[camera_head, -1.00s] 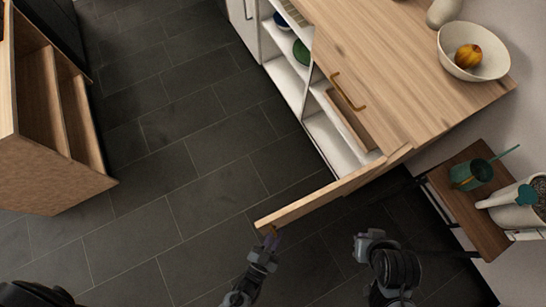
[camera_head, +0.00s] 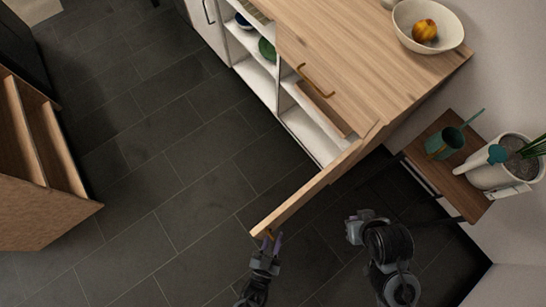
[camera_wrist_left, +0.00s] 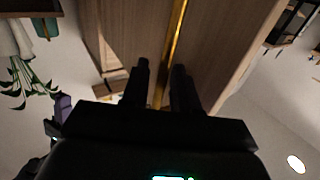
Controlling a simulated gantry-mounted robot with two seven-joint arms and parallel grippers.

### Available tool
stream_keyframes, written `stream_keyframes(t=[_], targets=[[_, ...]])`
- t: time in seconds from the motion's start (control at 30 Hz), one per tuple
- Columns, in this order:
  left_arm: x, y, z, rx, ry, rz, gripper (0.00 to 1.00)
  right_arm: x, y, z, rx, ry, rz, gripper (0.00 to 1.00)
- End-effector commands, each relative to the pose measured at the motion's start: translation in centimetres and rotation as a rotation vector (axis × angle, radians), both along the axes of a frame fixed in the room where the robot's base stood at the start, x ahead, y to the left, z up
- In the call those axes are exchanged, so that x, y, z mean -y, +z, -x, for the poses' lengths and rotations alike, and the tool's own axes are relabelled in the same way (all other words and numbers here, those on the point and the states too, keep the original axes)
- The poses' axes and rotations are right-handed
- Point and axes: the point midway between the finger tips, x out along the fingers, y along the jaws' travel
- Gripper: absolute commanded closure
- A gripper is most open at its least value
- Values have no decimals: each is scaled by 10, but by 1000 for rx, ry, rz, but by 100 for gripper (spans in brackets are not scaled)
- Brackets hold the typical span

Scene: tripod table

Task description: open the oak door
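The oak door (camera_head: 310,187) stands swung out from the right end of the cabinet, seen nearly edge-on from above. Its face fills the upper middle of the left wrist view (camera_wrist_left: 140,30). A brass bar handle (camera_wrist_left: 174,45) is on that face; a small bit of it shows near the door's free end in the head view (camera_head: 268,234). My left gripper (camera_head: 270,240) is at this handle, its fingers apart with the bar running between them (camera_wrist_left: 162,75). My right gripper (camera_head: 352,229) is apart from the door, to its right; its fingers are unclear.
The wooden-topped cabinet (camera_head: 350,40) has open white shelves and another brass handle (camera_head: 316,80). A white bowl (camera_head: 447,38) with fruit sits on top. A side table (camera_head: 440,180) holds a green can (camera_head: 445,143) and a potted plant (camera_head: 505,165).

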Motion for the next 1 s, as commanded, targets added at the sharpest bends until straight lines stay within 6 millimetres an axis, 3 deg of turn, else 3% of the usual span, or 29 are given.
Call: stream_keyframes(t=[0.33, 0.7, 1.0], targets=[[-2, 2, 11, 1, 0, 1, 71, 1, 3, 0, 0, 3, 4, 100], [-17, 1, 70, -1, -1, 1, 71, 1, 11, 0, 0, 3, 5, 100], [-25, 1, 100, 0, 0, 1, 71, 1, 14, 0, 1, 2, 4, 100]])
